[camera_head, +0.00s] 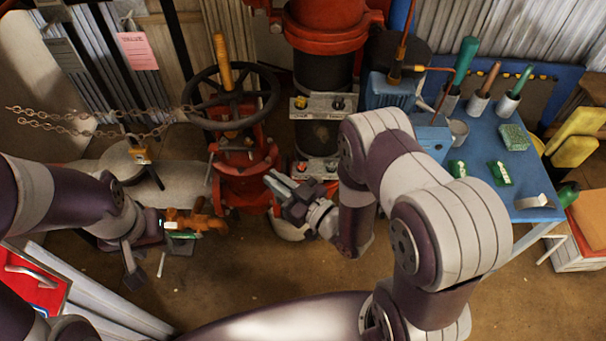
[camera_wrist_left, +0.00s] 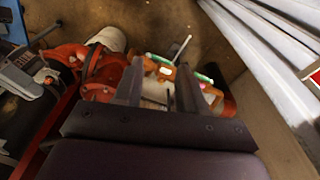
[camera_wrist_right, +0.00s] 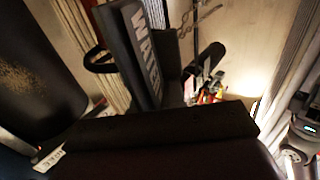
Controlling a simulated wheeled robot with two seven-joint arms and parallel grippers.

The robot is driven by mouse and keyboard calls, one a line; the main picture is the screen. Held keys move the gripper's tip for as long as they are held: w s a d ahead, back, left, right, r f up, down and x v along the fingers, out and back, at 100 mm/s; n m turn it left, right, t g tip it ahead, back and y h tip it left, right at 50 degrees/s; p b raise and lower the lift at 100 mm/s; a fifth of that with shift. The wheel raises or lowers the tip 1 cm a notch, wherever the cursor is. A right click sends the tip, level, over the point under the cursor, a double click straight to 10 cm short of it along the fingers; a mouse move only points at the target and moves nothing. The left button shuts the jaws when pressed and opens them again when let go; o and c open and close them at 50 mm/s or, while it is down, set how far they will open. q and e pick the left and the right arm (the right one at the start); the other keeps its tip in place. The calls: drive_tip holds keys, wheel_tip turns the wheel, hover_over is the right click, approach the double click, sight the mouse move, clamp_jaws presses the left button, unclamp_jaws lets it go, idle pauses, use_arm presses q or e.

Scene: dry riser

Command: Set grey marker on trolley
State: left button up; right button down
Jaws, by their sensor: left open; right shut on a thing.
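My right gripper (camera_head: 285,187) is in front of the red pipework, left of the blue trolley (camera_head: 478,150). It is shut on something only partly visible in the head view. In the right wrist view, a dark grey plate with pale letters (camera_wrist_right: 143,45) stands close in front of the camera; it appears to be the grey marker in the grip, though the fingers are hard to make out. My left gripper (camera_wrist_left: 158,88) is open. An orange fitting with green parts (camera_head: 195,219) lies beyond and between its fingers in the left wrist view; contact cannot be told.
The trolley carries a blue box (camera_head: 432,137), upright tools in holders and green items (camera_head: 502,173). A black handwheel (camera_head: 232,95) and red valve stand left of my right gripper. A red case (camera_head: 35,280) is at lower left. Chains hang at left.

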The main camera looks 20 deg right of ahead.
use_arm(q)
drive_tip(key=shift+w, duration=0.1)
drive_tip(key=w+d+f+m+t+h, duration=0.2)
drive_tip(key=w+f+m+t, duration=0.2)
drive_tip(key=w+f+m, duration=0.15)
drive_tip(key=s+d+m+t+h, duration=0.4)
drive_tip(key=d+h, duration=0.4)
drive_tip(key=d, duration=0.4)
drive_tip(key=x, duration=1.1)
drive_tip(key=shift+s+d, duration=0.25)
drive_tip(key=shift+d, duration=0.05)
use_arm(e)
drive_tip(key=shift+s+a+r+n+g+y, duration=0.15)
drive_tip(key=shift+a+r+n+g+y, duration=0.15)
drive_tip(key=shift+a+y, duration=0.15)
drive_tip(key=shift+s+a+r+n+g+y, duration=0.1)
drive_tip(key=shift+a+r+n+g+y, duration=0.2)
drive_tip(key=shift+a, duration=0.25)
use_arm(q)
drive_tip(key=shift+c, duration=0.4)
clamp_jaws()
drive_tip(key=shift+d, duration=0.1)
use_arm(e)
drive_tip(key=c, duration=1.1)
unclamp_jaws()
